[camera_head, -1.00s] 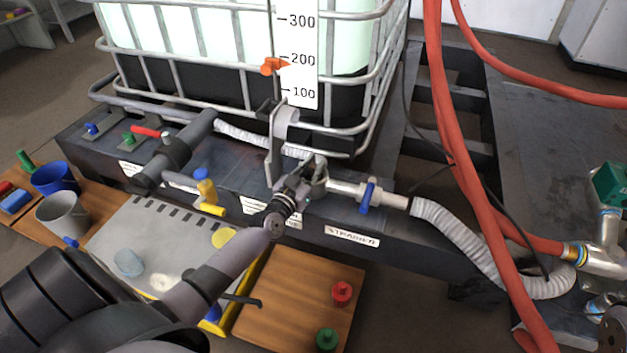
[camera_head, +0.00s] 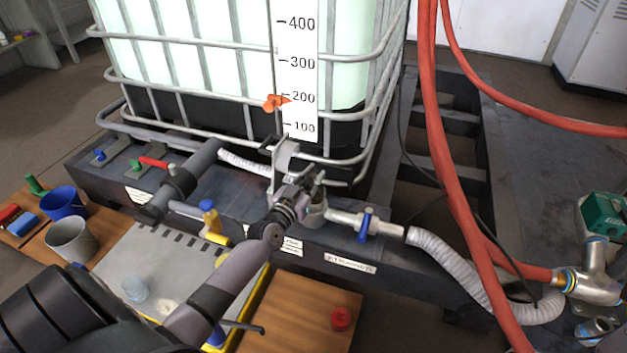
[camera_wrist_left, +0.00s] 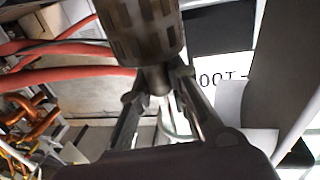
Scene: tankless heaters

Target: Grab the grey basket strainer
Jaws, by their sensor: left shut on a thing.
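The grey basket strainer (camera_wrist_left: 145,30) is a slotted cylinder at the top of the left wrist view. Its narrow stem sits between the two fingers of my left gripper (camera_wrist_left: 160,82), which is shut on it. In the head view my left gripper (camera_head: 308,186) is just above and beside the metal strainer housing (camera_head: 314,216) on the dark skid. The basket cannot be told apart from the gripper there. My right gripper is not in view.
A caged liquid tank (camera_head: 225,75) with a number scale stands close behind the gripper. A blue-handled valve (camera_head: 366,224) and a grey hose (camera_head: 450,265) lie to the right, with red hoses (camera_head: 432,130) beyond. Buckets (camera_head: 68,238) stand at left.

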